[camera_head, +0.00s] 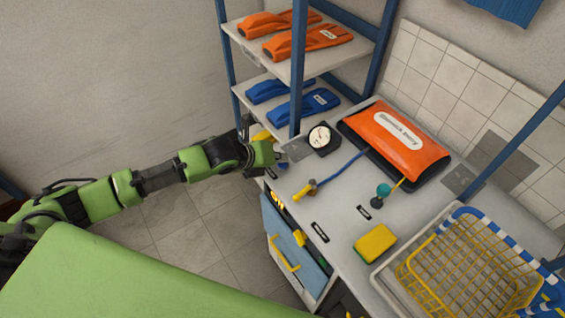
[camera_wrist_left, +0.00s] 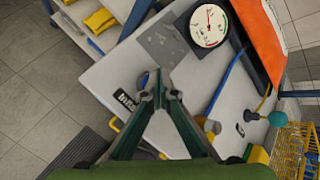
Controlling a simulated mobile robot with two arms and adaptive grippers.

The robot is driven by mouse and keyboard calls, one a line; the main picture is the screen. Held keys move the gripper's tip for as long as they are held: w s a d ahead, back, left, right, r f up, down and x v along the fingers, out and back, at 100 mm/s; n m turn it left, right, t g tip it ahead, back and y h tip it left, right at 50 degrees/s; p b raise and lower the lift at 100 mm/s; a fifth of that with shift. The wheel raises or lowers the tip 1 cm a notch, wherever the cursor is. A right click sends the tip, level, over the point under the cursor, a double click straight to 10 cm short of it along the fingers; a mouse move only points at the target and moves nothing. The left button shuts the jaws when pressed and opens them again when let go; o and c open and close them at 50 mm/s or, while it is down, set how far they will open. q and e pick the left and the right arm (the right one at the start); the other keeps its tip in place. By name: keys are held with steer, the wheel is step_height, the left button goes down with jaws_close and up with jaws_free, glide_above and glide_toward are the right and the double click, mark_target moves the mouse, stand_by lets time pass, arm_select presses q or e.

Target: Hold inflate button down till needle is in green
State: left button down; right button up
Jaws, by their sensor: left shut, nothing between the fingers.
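My left gripper (camera_head: 280,153) is shut and empty over the left edge of the bench. Its closed fingertips also show in the left wrist view (camera_wrist_left: 160,88). A small blue button (camera_wrist_left: 143,79) shows just left of the fingertips, beside a black label (camera_wrist_left: 125,101) that begins "Infl". I cannot tell whether the fingertips touch the button. The round pressure gauge (camera_head: 320,137) stands behind the gripper; its white dial (camera_wrist_left: 208,26) faces up. The red needle points towards the top of the dial in the wrist view. My right gripper is out of view.
An orange cushion (camera_head: 400,138) lies on a black base behind the gauge. A blue hose (camera_head: 345,168), a yellow-handled valve (camera_head: 303,190), a teal knob (camera_head: 383,190), a yellow sponge (camera_head: 375,243) and a wire basket (camera_head: 465,270) are on the bench. A blue rack post (camera_head: 298,70) rises near the gauge.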

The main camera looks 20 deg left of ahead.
mark_target(280, 164)
arm_select(q)
steer(key=shift+s+f, duration=0.1)
steer(key=shift+f, duration=0.5)
stand_by(1.3)
steer(key=shift+r, duration=0.1)
stand_by(1.1)
steer(key=shift+r+p, duration=0.8)
steer(key=shift+r, duration=0.1)
steer(key=shift+r, duration=0.1)
step_height(280, 164, up, 5)
steer(key=p, duration=0.5)
